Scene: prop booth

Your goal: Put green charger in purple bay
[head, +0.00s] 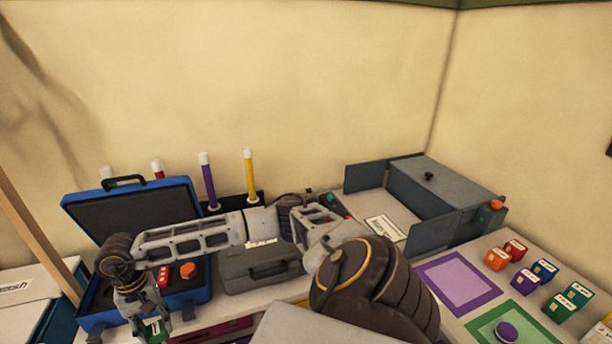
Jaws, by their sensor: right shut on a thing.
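My right arm reaches across to the left, and its gripper (143,311) points down at the front of the open blue case. It is shut on a small green block with a white label, which looks like the green charger (153,331). The fingers and the bottom picture edge hide part of it. A purple-bordered square (431,270) lies flat on the table at the right. A magenta and purple strip at the front table edge (222,331) is partly hidden by my arm. My left gripper is not in view.
The open blue case (84,321) holds red and orange items. A grey closed case (254,283) stands beside it. Purple and yellow sticks (249,178) stand behind. A grey box with open flaps (450,187) is at the back right. Several labelled coloured blocks (515,250) stand at the right.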

